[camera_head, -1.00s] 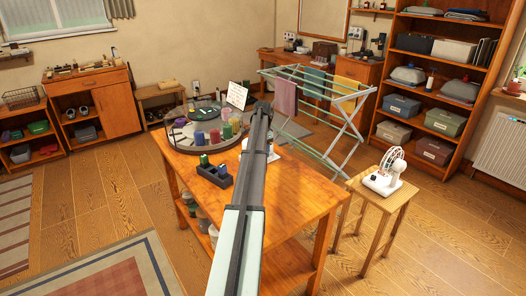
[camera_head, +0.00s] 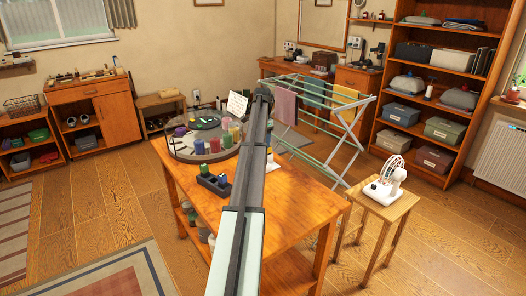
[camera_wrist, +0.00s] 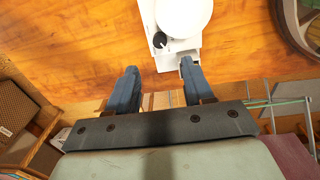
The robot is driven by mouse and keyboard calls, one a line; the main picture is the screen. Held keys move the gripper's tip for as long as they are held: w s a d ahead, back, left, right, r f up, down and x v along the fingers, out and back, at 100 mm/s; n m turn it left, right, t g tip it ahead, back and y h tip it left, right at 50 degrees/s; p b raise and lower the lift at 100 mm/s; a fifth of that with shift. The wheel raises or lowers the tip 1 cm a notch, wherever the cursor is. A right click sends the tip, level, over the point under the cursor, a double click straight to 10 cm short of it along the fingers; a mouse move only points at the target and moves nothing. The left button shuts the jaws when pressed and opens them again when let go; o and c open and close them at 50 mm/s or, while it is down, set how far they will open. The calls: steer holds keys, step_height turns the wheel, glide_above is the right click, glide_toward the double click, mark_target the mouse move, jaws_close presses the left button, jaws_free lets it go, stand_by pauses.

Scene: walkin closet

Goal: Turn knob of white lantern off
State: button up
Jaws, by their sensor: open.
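The white lantern (camera_wrist: 180,20) stands on the wooden table (camera_wrist: 80,40) in the wrist view, cut off by the top edge. Its round white top overlaps a white base, and a small dark knob (camera_wrist: 159,41) with a light mark sits on the base. My gripper (camera_wrist: 159,66) is open and empty. Its two blue fingers are apart, with the knob just beyond the gap between their tips. I cannot tell whether they touch the lantern. In the head view my arm hides most of the lantern; a small white part (camera_head: 272,166) shows beside it.
On the table (camera_head: 282,205) are a round tray (camera_head: 178,152) with colored candles or jars, a dark holder (camera_head: 212,184) and a small sign (camera_head: 237,103). A drying rack (camera_head: 345,145) stands close behind. A white fan (camera_head: 383,191) sits on a stool at the right.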

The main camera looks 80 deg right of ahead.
steer(key=shift+r, duration=1.9)
step_height(320, 180, down, 14)
steer(key=m, duration=0.7)
steer(key=shift+s+a, duration=0.1)
jaws_close()
